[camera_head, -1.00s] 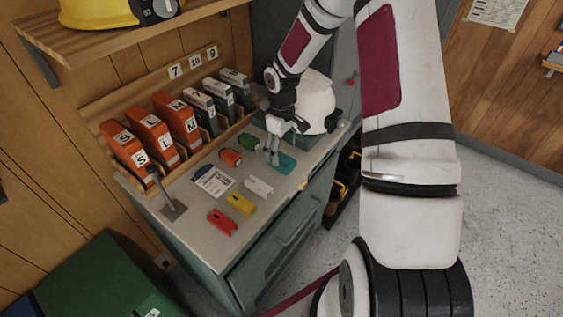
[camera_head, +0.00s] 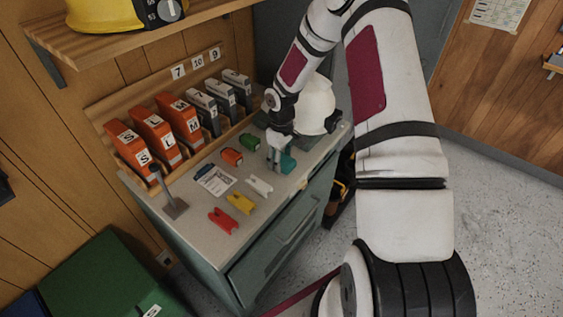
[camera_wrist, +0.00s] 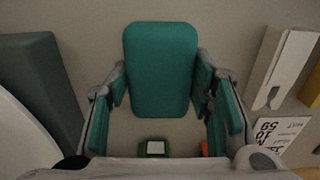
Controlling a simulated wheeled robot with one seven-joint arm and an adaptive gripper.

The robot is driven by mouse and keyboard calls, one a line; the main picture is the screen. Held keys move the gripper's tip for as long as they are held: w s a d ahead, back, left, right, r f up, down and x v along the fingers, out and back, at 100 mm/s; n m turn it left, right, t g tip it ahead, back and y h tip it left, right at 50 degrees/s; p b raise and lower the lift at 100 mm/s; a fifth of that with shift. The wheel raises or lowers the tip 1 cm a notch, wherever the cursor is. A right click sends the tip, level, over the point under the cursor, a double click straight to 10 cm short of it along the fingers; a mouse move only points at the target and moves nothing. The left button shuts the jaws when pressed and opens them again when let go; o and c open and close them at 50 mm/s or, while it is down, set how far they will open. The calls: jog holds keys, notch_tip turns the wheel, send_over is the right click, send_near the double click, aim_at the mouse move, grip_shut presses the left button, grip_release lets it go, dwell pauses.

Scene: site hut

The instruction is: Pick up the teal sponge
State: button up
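The teal sponge (camera_wrist: 160,68) fills the upper middle of the wrist view, between the two fingers of my gripper (camera_wrist: 160,82). The fingertips meet its left and right edges, so my gripper appears shut on it. In the head view my gripper (camera_head: 277,160) points down at the far right part of the countertop, and the sponge (camera_head: 288,163) shows partly hidden behind the fingers. I cannot tell surely whether the sponge is clear of the surface.
The grey countertop (camera_head: 203,225) also bears green (camera_head: 250,142), orange (camera_head: 231,157), white (camera_head: 260,186), yellow (camera_head: 240,204) and red (camera_head: 222,220) pieces, and a printed card (camera_head: 215,181). Orange binders (camera_head: 150,135) and grey ones stand behind. A white rounded object (camera_head: 317,105) stands close behind my gripper.

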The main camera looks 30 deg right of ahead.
jog(key=shift+r, duration=0.1)
jog(key=shift+r, duration=0.9)
jog(key=shift+s+a+r+b, duration=0.3)
jog(key=shift+a+r+b, duration=0.2)
jog(key=shift+r, duration=0.3)
jog(key=s+a, duration=0.3)
jog(key=a, duration=0.1)
jog(key=s+a+r+b, duration=0.1)
jog(key=s+a, duration=0.2)
jog(key=a, duration=0.1)
jog(key=s+a, duration=0.3)
jog(key=a, duration=0.1)
jog(key=shift+r, duration=0.2)
